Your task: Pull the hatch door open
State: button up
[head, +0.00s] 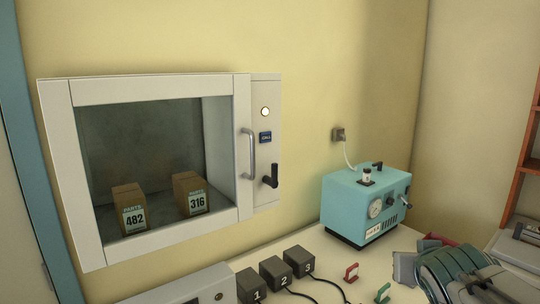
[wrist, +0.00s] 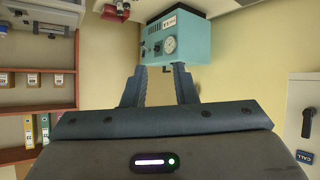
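The hatch door (head: 153,92) is a white frame around a dark glass pane on the left wall, and it looks shut. A grey vertical bar handle (head: 249,153) is on its right side. A black lever (head: 270,177) sits on the white panel just right of the door. My gripper (head: 406,266) is low at the right in the head view, well away from the door. In the wrist view, which looks upside down, my gripper (wrist: 161,75) has its two fingers apart with nothing between them. Part of the hatch's side panel (wrist: 303,97) shows at the right edge there.
Boxes marked 482 (head: 130,211) and 316 (head: 190,194) stand behind the glass. A teal machine (head: 366,207) stands on the counter (head: 318,243) between hatch and arm. Several numbered dark blocks (head: 275,272) with cables and small coloured handles (head: 351,272) lie near the front.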

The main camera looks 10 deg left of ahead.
aim_at(254, 154)
jog(key=w+a+r+n+t+y, duration=0.2)
jog(key=w+a+r+n+y, duration=0.2)
jog(key=a+r+y, duration=0.3)
jog(key=w+a+r+n+t+y, duration=0.2)
jog(key=w+a+r+n+y, duration=0.15)
jog(key=a+r, duration=0.5)
jog(key=s+a+n+g+y, duration=0.4)
jog(key=a+n+g+y, duration=0.1)
jog(key=a+g+y, duration=0.25)
jog(key=shift+t+h, duration=0.45)
jog(key=shift+h, duration=0.05)
jog(key=p+x, duration=0.1)
jog(key=x, duration=1.3)
jog(key=shift+w, duration=0.15)
jog(key=shift+r, duration=0.1)
grip_shut()
